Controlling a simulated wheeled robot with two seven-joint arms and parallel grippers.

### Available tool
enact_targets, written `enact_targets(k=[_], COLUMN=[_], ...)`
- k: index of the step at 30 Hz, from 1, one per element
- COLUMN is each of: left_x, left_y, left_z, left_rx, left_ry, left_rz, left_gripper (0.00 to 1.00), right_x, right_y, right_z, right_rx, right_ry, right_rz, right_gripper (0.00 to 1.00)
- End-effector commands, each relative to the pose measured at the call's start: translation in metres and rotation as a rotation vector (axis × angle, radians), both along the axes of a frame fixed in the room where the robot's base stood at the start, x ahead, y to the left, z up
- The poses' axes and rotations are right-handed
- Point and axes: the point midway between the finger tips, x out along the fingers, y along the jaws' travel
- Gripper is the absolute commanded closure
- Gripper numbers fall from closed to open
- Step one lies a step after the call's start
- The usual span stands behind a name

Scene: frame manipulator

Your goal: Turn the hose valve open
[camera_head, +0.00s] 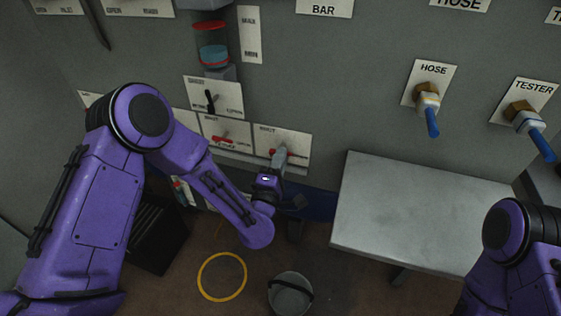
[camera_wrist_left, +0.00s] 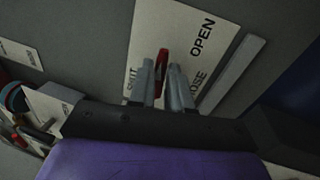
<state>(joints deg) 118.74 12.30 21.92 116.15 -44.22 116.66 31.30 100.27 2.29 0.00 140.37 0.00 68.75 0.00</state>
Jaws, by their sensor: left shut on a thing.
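The hose valve has a red handle (camera_head: 298,154) in front of a white label plate (camera_head: 268,138) on the grey wall panel. In the left wrist view the red handle (camera_wrist_left: 162,62) stands between the two grey fingers of my left gripper (camera_wrist_left: 163,84). The label plate there (camera_wrist_left: 205,20) reads OPEN at upper right, SHUT at left and HOSE below. My left gripper (camera_head: 280,159) is shut on the handle and hides part of it in the head view. The valve body is hidden. My right arm shows at the lower right, but its gripper is out of view.
Left of this valve are a second red-handled valve (camera_head: 224,138) and a black-handled one (camera_head: 210,101). HOSE (camera_head: 427,103) and TESTER (camera_head: 525,119) fittings with blue ends are at right. A grey table (camera_head: 425,210) stands below them. A bucket (camera_head: 290,299) and yellow ring (camera_head: 222,254) are on the floor.

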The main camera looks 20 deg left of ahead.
Motion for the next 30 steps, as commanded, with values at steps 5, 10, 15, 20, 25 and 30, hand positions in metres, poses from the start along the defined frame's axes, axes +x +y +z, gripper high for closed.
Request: enact_targets(k=[5, 10, 15, 20, 25, 30], left_x=[-0.0010, -0.0011, -0.0012, -0.0013, -0.0014, -0.0009], left_y=[-0.0005, -0.0002, -0.0004, -0.0006, -0.0007, -0.0003], left_z=[-0.0026, -0.0031, -0.0032, -0.0033, -0.0034, -0.0026], left_rx=[0.067, 0.098, 0.108, 0.109, 0.109, 0.107], left_ry=[0.002, 0.002, 0.001, 0.002, 0.002, 0.000], left_rz=[-0.002, -0.002, -0.003, -0.003, -0.004, -0.003], left_gripper=[1.00, 1.00, 1.00, 1.00, 0.69, 0.57], right_x=[0.0000, 0.0000, -0.0001, 0.0000, 0.0000, 0.0001], right_y=[0.0000, 0.0000, 0.0000, 0.0001, 0.0001, 0.0000], right_z=[-0.0034, -0.0042, -0.0044, -0.0044, -0.0044, -0.0043], right_rx=[0.000, 0.000, 0.000, 0.000, 0.000, 0.000], right_ry=[0.000, 0.000, 0.000, 0.000, 0.000, 0.000], right_rz=[0.000, 0.000, 0.000, 0.000, 0.000, 0.000], right_gripper=[0.57, 0.57, 0.57, 0.57, 0.57, 0.57])
